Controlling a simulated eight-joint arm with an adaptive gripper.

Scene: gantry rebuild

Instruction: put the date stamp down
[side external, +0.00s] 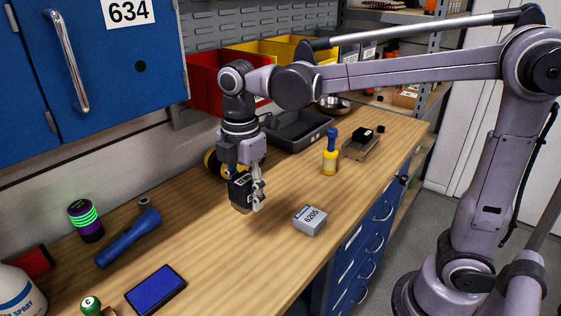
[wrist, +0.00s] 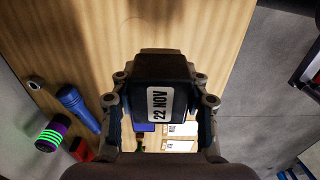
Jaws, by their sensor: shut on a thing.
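The date stamp (side external: 240,190) is a dark block with a white label reading "22 NOV", which shows in the wrist view (wrist: 160,104). My gripper (side external: 254,193) is shut on it, with one finger on each side of the block in the wrist view (wrist: 161,88). The stamp hangs below my wrist over the wooden bench (side external: 210,250), a little tilted in the side view. Its lower end is close to the bench top; I cannot tell whether it touches. A blue ink pad (side external: 156,289) lies at the front left of the bench.
A grey box marked 6295 (side external: 310,220) sits right of the stamp. A grey tray (side external: 297,130) and a yellow bottle (side external: 330,153) stand behind. Bench between flashlight and grey box is clear.

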